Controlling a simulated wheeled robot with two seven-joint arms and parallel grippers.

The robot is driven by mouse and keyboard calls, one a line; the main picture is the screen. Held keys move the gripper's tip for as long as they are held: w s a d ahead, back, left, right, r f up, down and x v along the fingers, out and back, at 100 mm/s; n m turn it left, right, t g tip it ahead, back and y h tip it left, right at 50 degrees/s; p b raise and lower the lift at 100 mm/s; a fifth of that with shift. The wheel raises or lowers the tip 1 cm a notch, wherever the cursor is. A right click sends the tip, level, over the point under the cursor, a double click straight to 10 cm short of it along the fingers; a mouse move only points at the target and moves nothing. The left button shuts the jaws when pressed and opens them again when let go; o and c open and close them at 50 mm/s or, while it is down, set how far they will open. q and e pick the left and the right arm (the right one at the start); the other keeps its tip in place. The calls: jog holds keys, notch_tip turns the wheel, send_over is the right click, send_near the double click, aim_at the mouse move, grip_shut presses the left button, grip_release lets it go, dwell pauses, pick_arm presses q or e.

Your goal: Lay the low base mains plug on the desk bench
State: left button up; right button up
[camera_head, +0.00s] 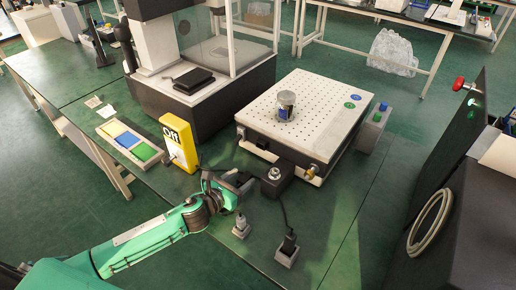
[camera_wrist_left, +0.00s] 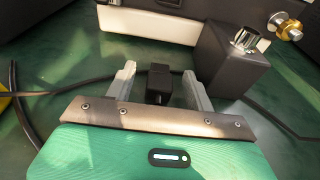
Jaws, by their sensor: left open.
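My left gripper (camera_head: 244,184) is open above the green desk bench (camera_head: 335,225), left of the black block with a silver knob. In the left wrist view, a small black plug-like piece (camera_wrist_left: 159,84) is between its open fingers (camera_wrist_left: 158,88), with gaps on both sides. I cannot tell whether this is the low base mains plug. In the head view, a black plug (camera_head: 288,243) stands upright on a pale socket base (camera_head: 286,257), with a cable running back from it. A smaller grey plug-shaped piece (camera_head: 241,226) stands nearer the gripper. My right gripper is out of view.
The black knob block (camera_head: 277,180) stands beside a perforated white platform (camera_head: 325,103). Black cable (camera_wrist_left: 60,90) crosses the desk. The bench's front right is clear.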

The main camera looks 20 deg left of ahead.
pick_arm(q)
jog(key=b+v, duration=0.1)
jog(key=v, duration=1)
jog(key=shift+s+a+f, duration=0.1)
jog(key=shift+s, duration=0.25)
jog(key=shift+b+v, duration=0.4)
jog(key=shift+v, duration=0.7)
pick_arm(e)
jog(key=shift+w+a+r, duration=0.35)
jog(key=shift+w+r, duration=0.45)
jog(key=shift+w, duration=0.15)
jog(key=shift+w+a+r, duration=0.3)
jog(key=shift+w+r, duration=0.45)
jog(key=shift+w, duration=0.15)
